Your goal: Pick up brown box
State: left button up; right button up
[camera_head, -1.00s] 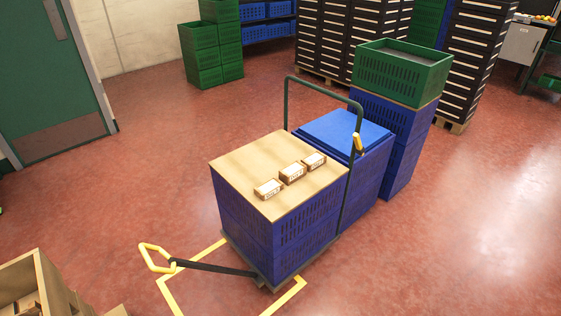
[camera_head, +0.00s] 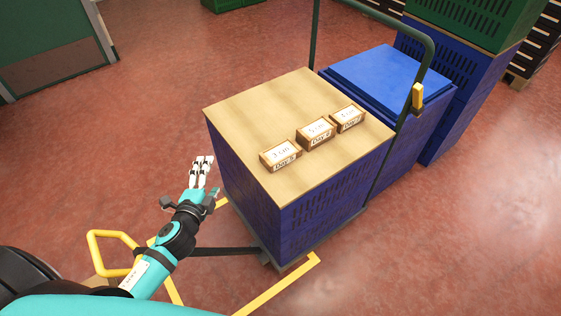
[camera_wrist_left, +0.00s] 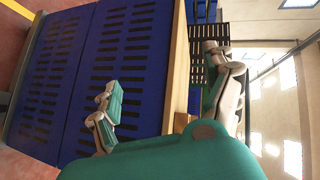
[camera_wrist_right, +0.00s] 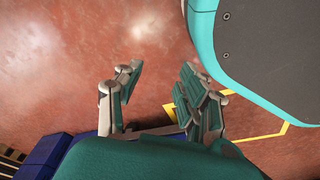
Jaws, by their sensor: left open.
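Three small brown boxes with white handwritten labels stand in a slanted row on a wooden board: a left one (camera_head: 281,155), a middle one (camera_head: 316,132) and a right one (camera_head: 348,118). My left gripper (camera_head: 206,175) is open and empty, left of the blue crate stack and apart from the boxes. In the left wrist view, my left gripper (camera_wrist_left: 162,92) has its fingers spread before the blue crate side and the board's edge (camera_wrist_left: 180,60). My right gripper (camera_wrist_right: 160,95) shows only in the right wrist view, fingers apart and empty over the floor.
The board (camera_head: 240,112) tops blue crates (camera_head: 310,215) on a cart with a dark green handle (camera_head: 313,40). A lidded blue crate (camera_head: 385,75) stands behind it. A yellow pull handle (camera_head: 95,245) sticks out at the front left.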

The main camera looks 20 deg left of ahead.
pick_arm(q)
jog(key=w+d+r+m+h, duration=0.1)
jog(key=d+r+m+h, duration=0.4)
jog(key=m, duration=0.5)
jog(key=w+d+r+m+h, duration=0.1)
jog(key=d+r+m+h, duration=0.1)
jog(key=r+m+h, duration=0.6)
jog(key=m+g+y+b, duration=0.2)
jog(key=m+g+y, duration=0.15)
jog(key=m, duration=0.75)
send_near(284, 149)
jog(key=w, duration=0.1)
jog(key=w+d, duration=0.1)
jog(key=h, duration=0.1)
jog(key=shift+w+d+f+g, duration=0.25)
jog(key=shift+w+d+f, duration=0.05)
jog(key=shift+w+f, duration=0.1)
jog(key=shift+w+d+f, duration=0.1)
jog(key=shift+w+d, duration=0.1)
jog(key=shift+w, duration=0.05)
jog(key=shift+w+d+f, duration=0.25)
jog(key=shift+w, duration=0.1)
jog(key=x, duration=0.4)
jog(key=shift+w+f+b, duration=0.2)
jog(key=shift+f+b, duration=0.1)
pick_arm(e)
jog(key=w+r, duration=0.4)
jog(key=shift+a+r, duration=0.25)
jog(key=shift+a, duration=0.05)
